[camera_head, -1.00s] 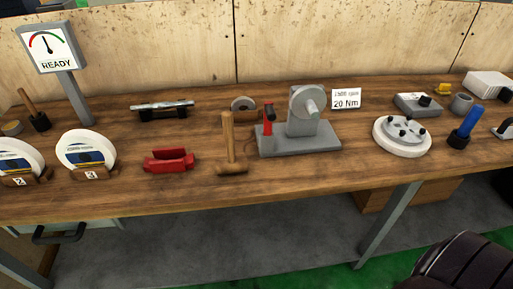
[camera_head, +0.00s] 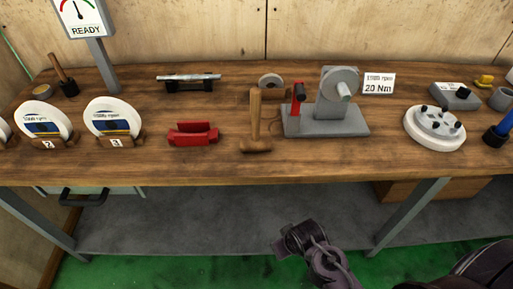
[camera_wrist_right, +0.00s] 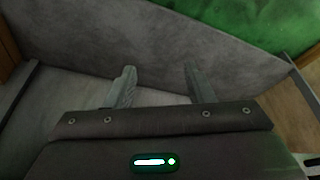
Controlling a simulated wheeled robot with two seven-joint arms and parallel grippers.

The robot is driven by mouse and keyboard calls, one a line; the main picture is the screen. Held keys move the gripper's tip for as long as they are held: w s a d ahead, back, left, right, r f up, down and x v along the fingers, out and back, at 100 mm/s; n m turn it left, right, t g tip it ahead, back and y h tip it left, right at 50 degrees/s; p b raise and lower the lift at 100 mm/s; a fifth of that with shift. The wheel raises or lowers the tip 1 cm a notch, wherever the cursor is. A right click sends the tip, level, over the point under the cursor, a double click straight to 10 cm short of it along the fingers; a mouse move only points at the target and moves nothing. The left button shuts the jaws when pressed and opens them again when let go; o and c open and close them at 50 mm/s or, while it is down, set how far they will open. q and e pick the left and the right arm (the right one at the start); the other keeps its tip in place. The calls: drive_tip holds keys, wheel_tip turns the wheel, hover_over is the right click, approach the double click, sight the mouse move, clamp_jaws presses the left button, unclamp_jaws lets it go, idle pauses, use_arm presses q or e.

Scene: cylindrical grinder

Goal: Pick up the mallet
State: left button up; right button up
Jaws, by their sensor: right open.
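The wooden mallet (camera_head: 255,122) stands on its head near the front of the workbench, its handle pointing up, left of the grey grinder (camera_head: 328,118). My right gripper (camera_head: 283,246) is below the bench's front edge in the head view, well apart from the mallet. In the right wrist view its two fingers (camera_wrist_right: 158,88) are spread with nothing between them. The mallet does not show in the right wrist view. My left gripper is in neither view.
The workbench (camera_head: 220,168) carries a red holder (camera_head: 193,134) left of the mallet. White wheels (camera_head: 113,119) in wooden stands are farther left. A round white flange (camera_head: 435,128) is on the right. Bare wood lies in front of the mallet. A bench leg (camera_head: 412,216) stands at right.

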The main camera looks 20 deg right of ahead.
drive_tip(key=w+a+r+t, duration=0.1)
drive_tip(key=w+r+t, duration=0.25)
drive_tip(key=r, duration=0.45)
drive_tip(key=w+r+t, duration=0.2)
drive_tip(key=w+r, duration=0.2)
drive_tip(key=r, duration=0.4)
drive_tip(key=m+t, duration=0.2)
drive_tip(key=t, duration=0.7)
approach(258, 104)
drive_tip(key=w, duration=0.4)
drive_tip(key=w+p, duration=0.2)
drive_tip(key=w, duration=0.4)
drive_tip(key=shift+w+a+r, duration=0.1)
drive_tip(key=shift+w+a, duration=0.05)
drive_tip(key=shift+w, duration=0.55)
clamp_jaws()
